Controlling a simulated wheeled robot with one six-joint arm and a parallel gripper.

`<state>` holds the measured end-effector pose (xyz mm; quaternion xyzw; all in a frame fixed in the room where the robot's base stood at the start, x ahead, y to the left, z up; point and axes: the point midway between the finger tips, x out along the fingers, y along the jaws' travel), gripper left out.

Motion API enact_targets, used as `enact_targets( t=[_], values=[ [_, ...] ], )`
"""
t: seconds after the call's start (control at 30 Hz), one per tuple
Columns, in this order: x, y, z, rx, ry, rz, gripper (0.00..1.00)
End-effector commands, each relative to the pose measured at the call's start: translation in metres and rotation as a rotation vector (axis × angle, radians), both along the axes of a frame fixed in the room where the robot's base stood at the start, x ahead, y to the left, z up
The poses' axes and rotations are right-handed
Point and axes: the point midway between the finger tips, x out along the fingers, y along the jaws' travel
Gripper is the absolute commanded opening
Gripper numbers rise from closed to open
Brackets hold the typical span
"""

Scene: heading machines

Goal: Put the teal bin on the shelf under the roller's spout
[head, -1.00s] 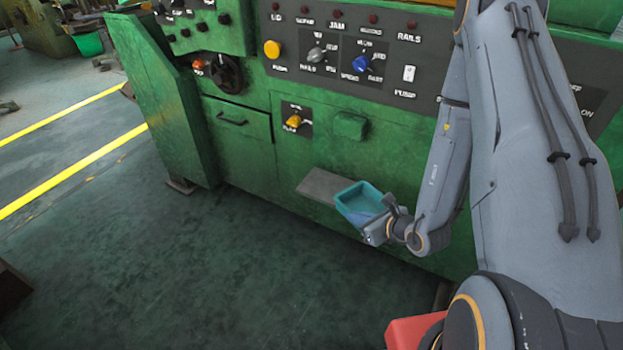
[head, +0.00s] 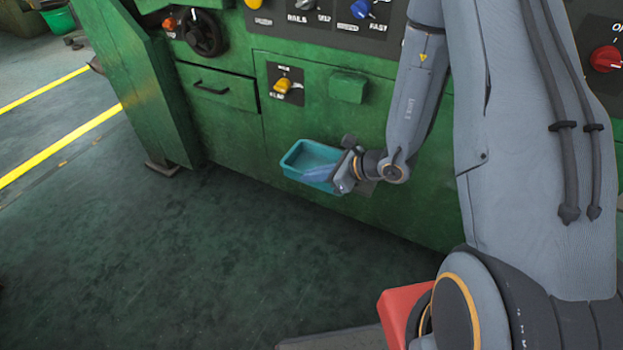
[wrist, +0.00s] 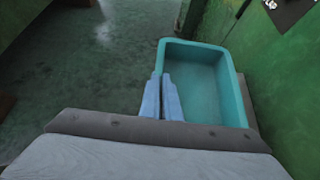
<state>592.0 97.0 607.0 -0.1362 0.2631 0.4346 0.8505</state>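The teal bin (head: 303,158) is an open, empty tray, upright in front of the green machine; the wrist view shows its inside (wrist: 205,85). My gripper (head: 335,172) is at its right end in the head view. In the wrist view my blue-grey fingers (wrist: 161,98) are close together with the bin's side wall between them, one inside and one outside. A thin strip of the grey-brown shelf (wrist: 251,108) shows beside the bin; the bin covers most of it. I cannot tell whether the bin touches it. A green box-like protrusion (head: 347,88), perhaps the spout, is above.
The machine front (head: 230,130) stands close behind the bin, with a yellow knob (head: 283,86) and a drawer (head: 217,88) above left. A red block (head: 400,312) is near my base. The dark floor on the left is clear, with yellow lines (head: 60,148).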

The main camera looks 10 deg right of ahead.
Motion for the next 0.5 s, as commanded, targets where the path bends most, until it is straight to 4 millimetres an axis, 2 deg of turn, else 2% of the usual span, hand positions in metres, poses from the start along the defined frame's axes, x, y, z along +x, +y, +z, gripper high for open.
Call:
enact_targets(
  t=[0.5],
  values=[
    [0.034,-0.026,-0.010,0.000,-0.003,-0.003,0.00]
  ],
)
